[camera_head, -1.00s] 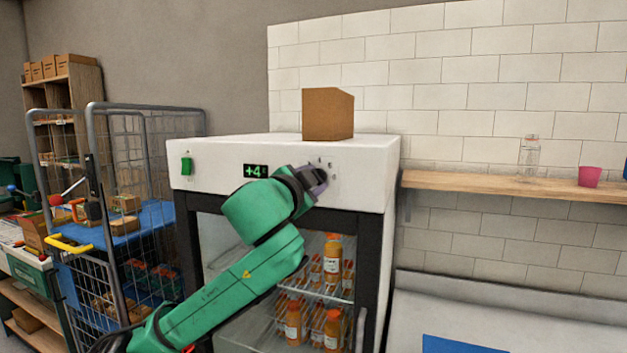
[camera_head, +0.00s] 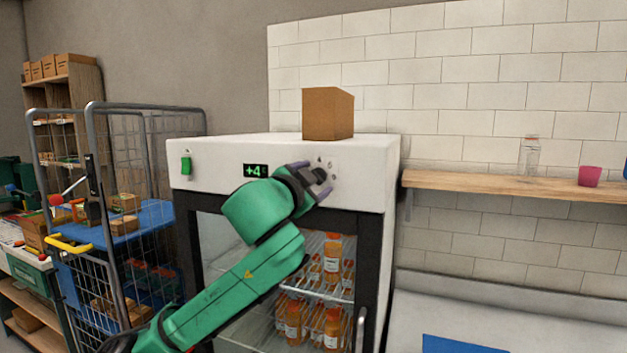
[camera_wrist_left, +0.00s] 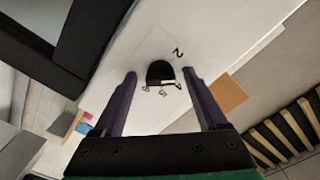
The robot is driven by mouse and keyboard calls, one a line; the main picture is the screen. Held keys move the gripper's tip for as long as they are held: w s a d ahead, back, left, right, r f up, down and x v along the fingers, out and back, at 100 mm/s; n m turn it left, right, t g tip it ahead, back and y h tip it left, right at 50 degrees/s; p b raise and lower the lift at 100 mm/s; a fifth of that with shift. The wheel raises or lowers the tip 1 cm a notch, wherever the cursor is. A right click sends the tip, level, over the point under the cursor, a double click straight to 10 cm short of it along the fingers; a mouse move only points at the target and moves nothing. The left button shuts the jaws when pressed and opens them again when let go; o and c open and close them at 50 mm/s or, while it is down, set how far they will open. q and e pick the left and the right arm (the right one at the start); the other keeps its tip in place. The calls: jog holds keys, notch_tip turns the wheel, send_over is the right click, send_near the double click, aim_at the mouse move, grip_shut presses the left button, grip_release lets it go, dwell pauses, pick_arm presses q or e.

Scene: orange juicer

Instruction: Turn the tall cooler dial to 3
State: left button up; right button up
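The tall cooler (camera_head: 215,160) has a white top panel with a display (camera_head: 255,171) reading +4. Its black dial (camera_head: 320,176) is on the panel's right part, with small marks around it. In the left wrist view the dial (camera_wrist_left: 159,72) sits between the two spread fingers, with gaps on both sides. My right gripper is not in view.
A green switch (camera_head: 186,164) is at the panel's left. A cardboard box (camera_head: 328,114) stands on the cooler. Orange juice bottles (camera_head: 332,258) stand behind its glass door. A wooden shelf (camera_head: 480,184) is at the right, and a wire cage trolley (camera_head: 100,120) at the left.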

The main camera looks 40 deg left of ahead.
pick_arm(q)
jog(key=b+v, duration=0.7)
jog(key=v, duration=0.7)
jog(key=shift+s, duration=0.3)
jog(key=shift+d, duration=0.15)
